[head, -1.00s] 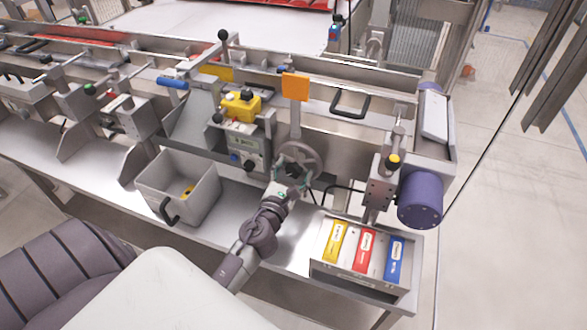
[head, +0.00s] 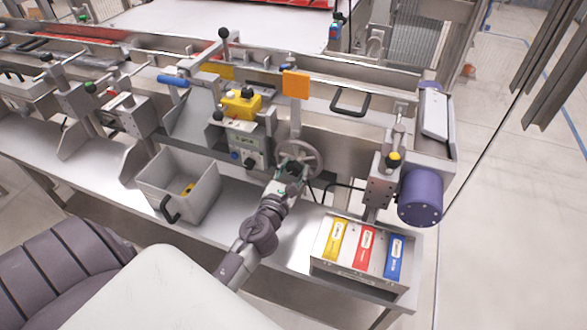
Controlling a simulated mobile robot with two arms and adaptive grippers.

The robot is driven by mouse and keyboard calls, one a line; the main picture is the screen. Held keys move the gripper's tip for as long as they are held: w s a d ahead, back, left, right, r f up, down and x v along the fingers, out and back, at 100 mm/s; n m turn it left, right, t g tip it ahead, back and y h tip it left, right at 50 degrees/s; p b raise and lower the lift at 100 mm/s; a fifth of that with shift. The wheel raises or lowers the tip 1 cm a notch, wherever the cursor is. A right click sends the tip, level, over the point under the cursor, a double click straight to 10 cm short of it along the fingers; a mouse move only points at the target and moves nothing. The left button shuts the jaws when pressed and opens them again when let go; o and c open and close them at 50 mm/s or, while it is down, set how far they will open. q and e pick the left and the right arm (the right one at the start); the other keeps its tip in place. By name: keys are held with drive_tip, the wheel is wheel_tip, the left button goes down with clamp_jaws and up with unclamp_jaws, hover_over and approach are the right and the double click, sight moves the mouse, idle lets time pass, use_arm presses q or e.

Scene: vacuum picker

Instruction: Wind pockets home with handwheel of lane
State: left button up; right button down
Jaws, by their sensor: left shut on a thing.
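The grey handwheel (head: 312,148) stands on the front of the machine lane, below an orange square plate (head: 296,84). My left gripper (head: 292,168) reaches up to the lower left part of the wheel and is shut on it, most likely at the rim or its handle; the fingers hide the exact spot. The pockets cannot be made out clearly in this view. My right gripper is not in view.
A yellow control box (head: 241,104) sits left of the wheel above a small display panel (head: 246,146). A grey bin (head: 205,185) stands at left on the bench.

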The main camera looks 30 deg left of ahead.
use_arm(q)
drive_tip(key=n, duration=0.5)
drive_tip(key=shift+w+d+r+n, duration=0.1)
drive_tip(key=shift+r+n, duration=0.05)
drive_tip(key=shift+n, duration=0.25)
drive_tip(key=n, duration=0.5)
drive_tip(key=shift+r+n+b, duration=0.15)
drive_tip(key=shift+n+b, duration=0.15)
drive_tip(key=shift+b, duration=0.05)
drive_tip(key=n, duration=0.5)
drive_tip(key=shift+d+r, duration=0.1)
drive_tip(key=shift+r, duration=0.05)
drive_tip(key=n+p, duration=0.1)
drive_tip(key=n, duration=0.4)
drive_tip(key=shift+r, duration=0.15)
drive_tip(key=n+p, duration=0.3)
drive_tip(key=n, duration=0.3)
drive_tip(key=shift+r, duration=0.2)
drive_tip(key=n+p, duration=0.2)
drive_tip(key=n, duration=0.4)
drive_tip(key=shift+r+n+p, duration=0.1)
drive_tip(key=shift+n+p, duration=0.2)
drive_tip(key=n+p, duration=0.2)
drive_tip(key=n, duration=0.3)
drive_tip(key=shift+a, duration=0.2)
drive_tip(key=shift+a+n+p, duration=0.1)
drive_tip(key=shift+n+p, duration=0.35)
drive_tip(key=shift+n, duration=2.15)
